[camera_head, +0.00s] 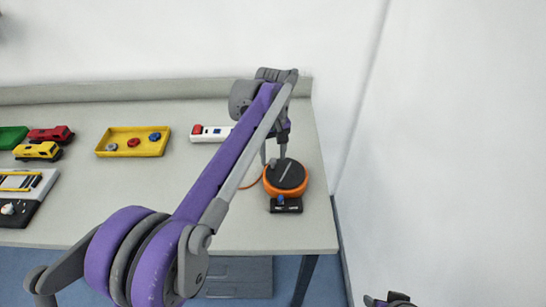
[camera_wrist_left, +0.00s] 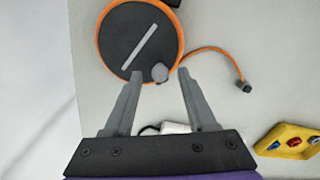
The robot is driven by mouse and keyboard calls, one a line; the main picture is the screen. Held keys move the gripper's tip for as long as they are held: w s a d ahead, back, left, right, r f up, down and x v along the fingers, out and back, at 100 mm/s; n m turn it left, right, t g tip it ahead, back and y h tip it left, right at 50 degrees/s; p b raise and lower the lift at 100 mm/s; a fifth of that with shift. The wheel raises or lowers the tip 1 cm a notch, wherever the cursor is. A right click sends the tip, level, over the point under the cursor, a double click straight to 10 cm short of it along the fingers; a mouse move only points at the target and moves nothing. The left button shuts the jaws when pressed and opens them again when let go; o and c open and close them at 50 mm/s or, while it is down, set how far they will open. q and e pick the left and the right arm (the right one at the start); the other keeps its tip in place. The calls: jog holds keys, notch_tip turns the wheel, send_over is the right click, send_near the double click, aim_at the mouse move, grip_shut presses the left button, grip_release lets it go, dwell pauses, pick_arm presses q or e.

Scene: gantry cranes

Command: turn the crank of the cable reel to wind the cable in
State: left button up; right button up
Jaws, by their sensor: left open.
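The cable reel (camera_head: 299,187) is a dark disc with an orange rim, near the table's right end. In the left wrist view the reel (camera_wrist_left: 118,40) has a light grey bar (camera_wrist_left: 138,48) across its face and a round grey crank knob (camera_wrist_left: 159,73) near its rim. The orange cable (camera_wrist_left: 212,50) runs out from the reel and ends in a dark plug (camera_wrist_left: 244,86). My left gripper (camera_head: 274,156) is open above the reel. In the wrist view the knob shows between its fingertips (camera_wrist_left: 160,76); I cannot tell whether they touch it.
A dark block with a blue part (camera_head: 286,205) sits before the reel. A white box with a red end (camera_head: 212,133) lies behind my arm. A yellow tray (camera_head: 113,143), toy vehicles (camera_head: 38,151) and a control panel (camera_head: 22,190) are left. A wall stands close right.

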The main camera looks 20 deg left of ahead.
pick_arm(q)
jog(key=shift+f, duration=0.45)
jog(key=shift+c, duration=0.4)
grip_shut()
jog(key=shift+w, duration=0.1)
